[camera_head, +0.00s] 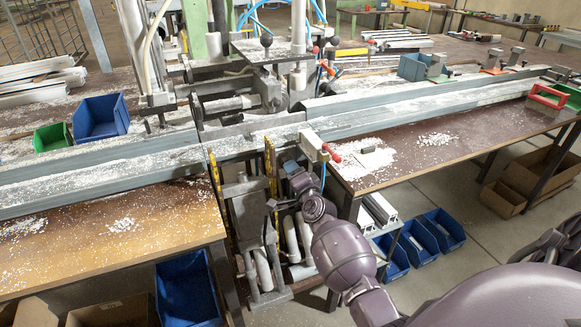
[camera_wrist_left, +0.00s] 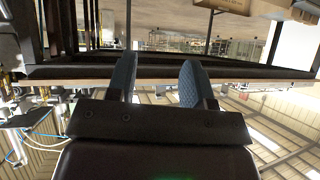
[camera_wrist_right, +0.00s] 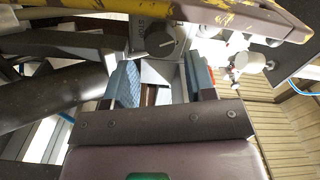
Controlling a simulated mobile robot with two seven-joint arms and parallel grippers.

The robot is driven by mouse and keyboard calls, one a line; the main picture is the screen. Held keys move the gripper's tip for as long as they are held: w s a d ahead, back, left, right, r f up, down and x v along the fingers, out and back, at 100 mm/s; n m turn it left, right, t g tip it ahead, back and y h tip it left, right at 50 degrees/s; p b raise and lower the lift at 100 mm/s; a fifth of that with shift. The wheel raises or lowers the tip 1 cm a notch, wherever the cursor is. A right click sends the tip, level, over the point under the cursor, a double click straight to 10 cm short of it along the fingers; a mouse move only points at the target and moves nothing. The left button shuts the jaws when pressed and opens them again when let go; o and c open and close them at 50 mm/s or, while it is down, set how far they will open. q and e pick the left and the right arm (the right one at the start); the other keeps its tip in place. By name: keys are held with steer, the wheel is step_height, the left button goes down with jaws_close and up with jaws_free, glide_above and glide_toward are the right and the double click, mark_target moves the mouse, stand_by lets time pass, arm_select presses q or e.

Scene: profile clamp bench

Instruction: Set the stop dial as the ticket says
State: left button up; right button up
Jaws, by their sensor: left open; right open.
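A dark round dial (camera_wrist_right: 160,40) on a grey block shows in the right wrist view, with a thin pale pointer-like piece beside its left edge. Its scale cannot be read. My right gripper (camera_wrist_right: 162,78) is open; its two blue-padded fingers are spread below the dial, with the dial just beyond the tips and nothing held. In the head view my right gripper (camera_head: 293,170) is at the front of the bench, beside a small white block (camera_head: 312,146), and hides what is behind it. My left gripper (camera_wrist_left: 158,75) is open and empty, seen only in its wrist view. I cannot make out a ticket.
A yellow, worn bar (camera_wrist_right: 240,15) crosses close above the dial. A red lever (camera_head: 331,153) sticks out right of the white block. Long grey profiles (camera_head: 400,115) run across the bench. Blue bins (camera_head: 420,243) stand below the right table (camera_head: 440,155), which holds white chips.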

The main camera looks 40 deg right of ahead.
steer(key=v, duration=0.6)
steer(key=shift+s+p, duration=0.4)
steer(key=s+a+f+n+g+y, duration=0.15)
steer(key=s+a+n+y, duration=0.35)
steer(key=a+n, duration=0.6)
steer(key=s+a+f+n+g, duration=0.1)
steer(key=s+f, duration=0.4)
steer(key=s, duration=0.7)
steer(key=s+a+f+n+g, duration=0.2)
steer(key=s+f+n+g, duration=0.2)
steer(key=s, duration=0.8)
steer(key=shift+a+f+n+h, duration=0.2)
steer(key=shift+f+n+h, duration=0.1)
steer(key=shift+f+n, duration=0.65)
steer(key=shift+r, duration=0.15)
